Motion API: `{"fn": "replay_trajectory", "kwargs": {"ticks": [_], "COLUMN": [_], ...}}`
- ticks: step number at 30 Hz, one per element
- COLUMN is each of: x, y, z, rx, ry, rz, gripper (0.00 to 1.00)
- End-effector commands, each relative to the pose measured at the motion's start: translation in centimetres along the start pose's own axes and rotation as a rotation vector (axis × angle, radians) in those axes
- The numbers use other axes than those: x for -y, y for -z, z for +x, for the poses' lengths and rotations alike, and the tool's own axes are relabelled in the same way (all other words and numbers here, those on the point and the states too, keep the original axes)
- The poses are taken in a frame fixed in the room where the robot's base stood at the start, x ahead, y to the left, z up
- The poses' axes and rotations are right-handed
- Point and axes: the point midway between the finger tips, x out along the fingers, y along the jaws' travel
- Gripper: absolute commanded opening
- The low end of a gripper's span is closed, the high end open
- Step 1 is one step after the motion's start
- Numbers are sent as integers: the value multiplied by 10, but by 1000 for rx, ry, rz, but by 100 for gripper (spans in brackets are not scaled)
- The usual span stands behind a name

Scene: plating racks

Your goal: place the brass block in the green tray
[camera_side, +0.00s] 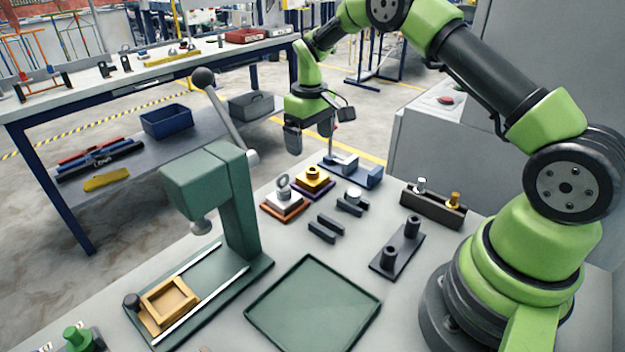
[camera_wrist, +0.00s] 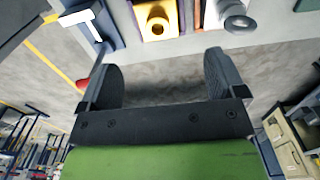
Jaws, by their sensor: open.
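The brass block (camera_side: 313,176) is a golden square with a round boss on top. It rests on a purple plate toward the far edge of the bench, and it also shows at the top of the wrist view (camera_wrist: 157,20), partly cut off. My gripper (camera_side: 309,135) is open and empty, held above and beyond the block near the bench's far edge. In the wrist view its two dark fingers (camera_wrist: 162,82) are spread, with only floor between them. The green tray (camera_side: 313,303) lies flat and empty at the front middle of the bench.
A silver block with an upright ring (camera_side: 283,194) stands left of the brass block. A blue fixture (camera_side: 352,169) is behind it to the right. Dark bars (camera_side: 326,229), a two-post plate (camera_side: 398,246) and a peg holder (camera_side: 433,204) stand nearby. A tall green press (camera_side: 225,200) rises left of the tray.

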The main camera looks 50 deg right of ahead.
Motion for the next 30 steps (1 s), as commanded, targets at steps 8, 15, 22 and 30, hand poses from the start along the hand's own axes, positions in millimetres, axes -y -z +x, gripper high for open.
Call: {"fn": "replay_trajectory", "kwargs": {"ticks": [8, 15, 22, 30], "x": [0, -2, -2, -2], "y": [-1, -5, -4, -4], "z": [33, 66, 84, 84], "rx": [1, 4, -3, -4], "ry": [1, 2, 2, 2], "rz": [1, 2, 1, 1], "gripper": [89, 89, 89, 69]}}
